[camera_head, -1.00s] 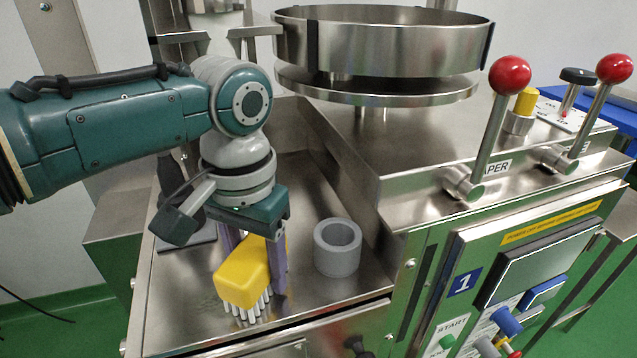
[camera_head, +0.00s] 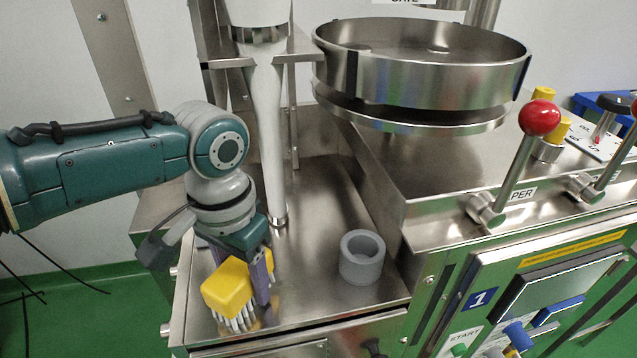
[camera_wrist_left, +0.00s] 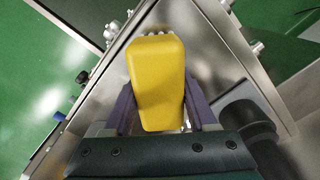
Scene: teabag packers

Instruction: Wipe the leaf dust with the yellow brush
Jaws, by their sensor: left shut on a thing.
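The yellow brush (camera_head: 226,287) has a blocky yellow body and pale bristles pointing down. It is over the front left of the steel tray (camera_head: 311,299), and its bristles appear to touch the tray or be just above it. My left gripper (camera_head: 244,272) is shut on the brush, with a purple finger on each side. In the left wrist view the brush (camera_wrist_left: 157,70) sits between both fingers. I cannot clearly make out leaf dust; the brush and gripper hide part of the tray. My right gripper is not in view.
A grey ring-shaped cup (camera_head: 361,258) stands on the tray, right of the brush. A white tapered tube (camera_head: 266,140) rises behind my gripper. The tray's raised wall and a round steel pan (camera_head: 425,75) are to the right. A red-knobbed lever (camera_head: 539,118) is farther right.

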